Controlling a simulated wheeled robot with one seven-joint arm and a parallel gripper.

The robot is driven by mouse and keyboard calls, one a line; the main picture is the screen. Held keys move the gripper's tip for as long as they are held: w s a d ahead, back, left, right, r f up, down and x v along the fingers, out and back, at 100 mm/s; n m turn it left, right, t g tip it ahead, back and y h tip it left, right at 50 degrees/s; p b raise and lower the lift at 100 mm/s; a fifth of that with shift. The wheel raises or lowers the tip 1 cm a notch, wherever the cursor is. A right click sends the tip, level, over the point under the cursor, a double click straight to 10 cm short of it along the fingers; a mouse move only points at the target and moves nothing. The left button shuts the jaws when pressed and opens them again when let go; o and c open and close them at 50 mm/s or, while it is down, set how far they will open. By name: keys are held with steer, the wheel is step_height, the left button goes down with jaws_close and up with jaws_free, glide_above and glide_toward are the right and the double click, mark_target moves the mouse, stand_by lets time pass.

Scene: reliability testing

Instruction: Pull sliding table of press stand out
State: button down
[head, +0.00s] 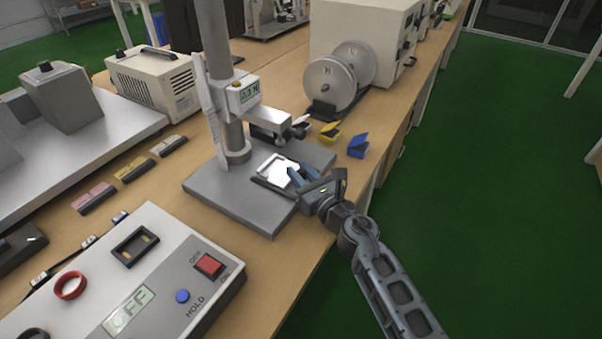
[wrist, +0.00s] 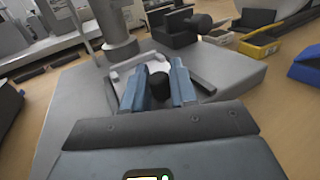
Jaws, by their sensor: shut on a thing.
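The fingers hide part of the table.
Yellow (head: 329,132) and blue (head: 358,146) small bins stand right of the stand. A machine with two round discs (head: 330,85) is behind. A control box (head: 165,290) with a red switch lies at front left. The bench edge runs close beneath my gripper; green floor is clear at right.

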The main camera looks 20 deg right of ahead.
steer(key=s+d, duration=0.1)
steer(key=s, duration=0.1)
steer(key=s+d, duration=0.2)
steer(key=s+d+p, duration=0.1)
steer(key=s+d, duration=0.1)
steer(key=s, duration=0.1)
steer(key=shift+w, duration=0.1)
steer(key=c, duration=1)
jaws_free()
steer(key=shift+c, duration=0.2)
steer(key=s+d, duration=0.1)
steer(key=s, duration=0.6)
steer(key=shift+s+b, duration=0.3)
steer(key=shift+s, duration=0.05)
